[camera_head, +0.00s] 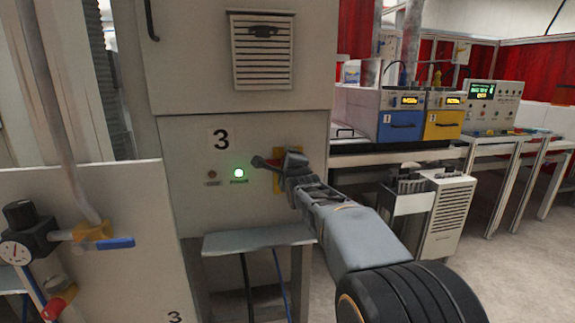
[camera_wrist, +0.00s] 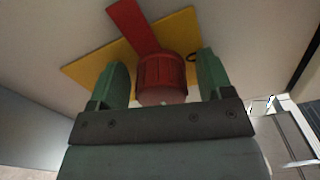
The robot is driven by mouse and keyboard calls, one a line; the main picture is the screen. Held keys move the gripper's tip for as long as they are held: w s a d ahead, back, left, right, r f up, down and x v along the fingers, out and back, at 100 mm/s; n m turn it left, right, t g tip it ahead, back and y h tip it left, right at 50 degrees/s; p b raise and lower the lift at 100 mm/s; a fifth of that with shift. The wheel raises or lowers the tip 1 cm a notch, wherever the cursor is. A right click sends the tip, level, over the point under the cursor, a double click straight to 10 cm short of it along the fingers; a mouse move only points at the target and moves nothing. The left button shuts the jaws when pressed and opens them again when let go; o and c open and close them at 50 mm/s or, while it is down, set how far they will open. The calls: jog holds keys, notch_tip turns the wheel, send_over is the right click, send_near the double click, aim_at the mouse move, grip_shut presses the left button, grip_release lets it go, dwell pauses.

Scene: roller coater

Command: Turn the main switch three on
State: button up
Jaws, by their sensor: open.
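The main switch is a red rotary knob (camera_wrist: 162,78) with a red handle bar (camera_wrist: 133,26) on a yellow plate (camera_wrist: 88,68). In the wrist view my gripper (camera_wrist: 160,75) is open, with one green finger on each side of the round knob. The handle bar points up and left in that view. I cannot tell whether the fingers touch the knob. In the head view my gripper (camera_head: 270,165) is at the cabinet front and hides most of the switch and its yellow plate (camera_head: 291,174).
A green lamp (camera_head: 238,172) glows left of the switch, beside a dark brownish lamp (camera_head: 211,174). A small grey table (camera_head: 258,239) stands below. A panel with a gauge (camera_head: 15,252) and blue-handled valve (camera_head: 110,243) is at left. Blue and yellow machines stand at right.

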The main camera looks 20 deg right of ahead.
jog(key=s+a+b, duration=0.1)
jog(key=s+a, duration=0.1)
jog(key=s, duration=1.1)
jog(key=shift+s+a, duration=0.3)
jog(key=shift+a, duration=0.1)
jog(key=s+a+f+n+g+y+p, duration=0.1)
jog(key=s+f+n+g, duration=0.1)
jog(key=f+n+g, duration=0.3)
jog(key=s+f+n+g+p, duration=0.1)
jog(key=s+f+n+g, duration=0.15)
jog(key=f+n, duration=0.55)
jog(key=s+a+f+n+g+y+p, duration=0.2)
jog(key=s+a+n+g+p, duration=0.4)
jog(key=s+a+n+p, duration=0.2)
jog(key=s+n, duration=0.2)
jog(key=s, duration=0.2)
jog(key=shift+s, duration=0.3)
